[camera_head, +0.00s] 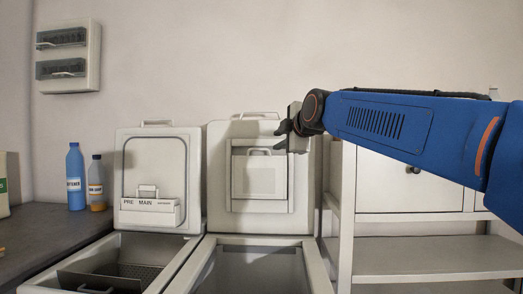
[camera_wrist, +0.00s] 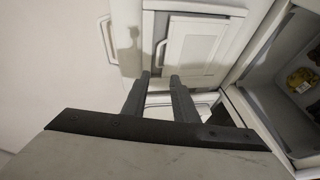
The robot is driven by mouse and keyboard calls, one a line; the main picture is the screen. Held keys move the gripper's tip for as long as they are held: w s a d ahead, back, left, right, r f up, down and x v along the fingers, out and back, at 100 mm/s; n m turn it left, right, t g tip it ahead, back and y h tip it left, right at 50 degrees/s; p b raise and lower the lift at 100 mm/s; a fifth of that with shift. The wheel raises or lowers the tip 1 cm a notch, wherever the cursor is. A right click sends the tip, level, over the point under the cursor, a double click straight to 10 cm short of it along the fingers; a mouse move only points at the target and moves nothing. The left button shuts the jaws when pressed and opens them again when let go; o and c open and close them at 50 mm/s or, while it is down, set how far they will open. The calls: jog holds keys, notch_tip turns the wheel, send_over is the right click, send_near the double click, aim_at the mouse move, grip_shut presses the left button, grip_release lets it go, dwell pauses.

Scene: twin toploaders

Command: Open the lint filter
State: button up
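The lint filter (camera_head: 260,181) is a pale square panel with a small handle (camera_head: 259,151) along its top edge, set in the raised right lid (camera_head: 217,150). I cannot tell whether the panel sits fully flush. In the wrist view the lint filter (camera_wrist: 198,45) appears turned sideways, with its handle (camera_wrist: 159,52) on the left. My gripper (camera_head: 283,129) is in front of the lid's upper right part, above and right of the filter handle. In the wrist view my gripper (camera_wrist: 160,78) has two dark fingers apart with nothing between them.
The left toploader's raised lid (camera_head: 130,160) holds a drawer marked PRE MAIN (camera_head: 150,212). The right tub (camera_head: 250,265) is open below the filter. A white shelf unit (camera_head: 345,235) stands close on the right. Bottles (camera_head: 75,178) stand on the left counter.

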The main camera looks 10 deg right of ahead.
jog(key=x, duration=1.7)
jog(key=shift+w+r, duration=0.2)
jog(key=shift+w, duration=0.1)
grip_shut()
dwell(0.9)
